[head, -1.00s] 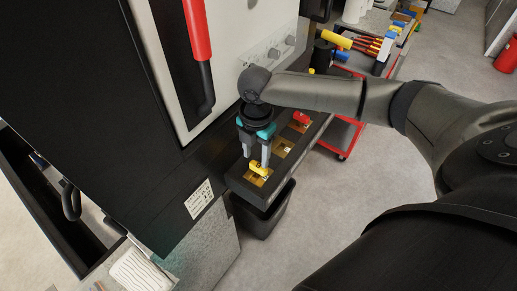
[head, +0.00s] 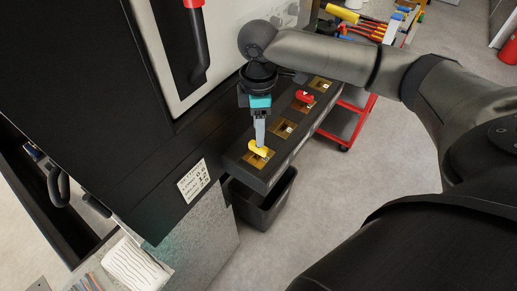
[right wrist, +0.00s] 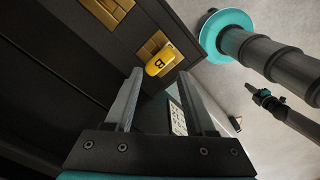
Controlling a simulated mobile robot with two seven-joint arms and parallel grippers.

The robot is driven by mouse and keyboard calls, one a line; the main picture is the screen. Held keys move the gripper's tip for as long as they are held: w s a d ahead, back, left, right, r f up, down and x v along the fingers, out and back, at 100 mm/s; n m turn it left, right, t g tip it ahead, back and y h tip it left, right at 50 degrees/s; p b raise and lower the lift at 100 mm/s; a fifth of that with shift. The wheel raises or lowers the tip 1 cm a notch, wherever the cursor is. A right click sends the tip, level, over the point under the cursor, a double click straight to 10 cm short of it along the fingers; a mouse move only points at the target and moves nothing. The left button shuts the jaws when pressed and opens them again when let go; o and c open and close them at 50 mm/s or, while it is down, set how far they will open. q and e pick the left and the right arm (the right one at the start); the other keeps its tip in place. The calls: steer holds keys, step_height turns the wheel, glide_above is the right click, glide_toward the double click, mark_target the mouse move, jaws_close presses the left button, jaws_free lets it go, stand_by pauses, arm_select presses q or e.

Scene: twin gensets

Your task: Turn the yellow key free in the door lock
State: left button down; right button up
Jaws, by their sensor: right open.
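The yellow key (head: 257,149) stands in the nearest brass lock plate (head: 262,162) on the dark ledge of the cabinet. It also shows in the right wrist view (right wrist: 160,60), its yellow head marked with a letter. My right gripper (head: 259,142) points down at the key from above. In the right wrist view its two fingers (right wrist: 160,74) are apart, with the key's head seen between and just beyond their tips. I cannot tell whether they touch it. What seems to be my left gripper (right wrist: 258,92) shows small in the right wrist view; its jaws are unclear.
A black bin (head: 265,205) stands below the ledge. A red cart (head: 345,120) with tools is behind. A red-handled lever (head: 197,45) is on the cabinet.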

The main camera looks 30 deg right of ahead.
mark_target(258, 152)
steer(key=shift+f+m+b, duration=0.25)
steer(key=shift+m+b, duration=0.75)
steer(key=shift+m, duration=0.1)
steer(key=m+p, duration=0.2)
steer(key=p, duration=0.1)
steer(key=m+p, duration=0.2)
steer(key=p, duration=0.1)
steer(key=m+p, duration=0.2)
steer(key=p, duration=0.1)
steer(key=shift+r+p, duration=0.25)
steer(key=shift+p, duration=0.15)
step_height(258, 152, down, 4)
steer(key=shift+f+b, duration=0.15)
steer(key=shift+b, duration=0.95)
steer(key=shift+f+b, duration=0.3)
steer(key=shift+f, duration=0.55)
jaws_close()
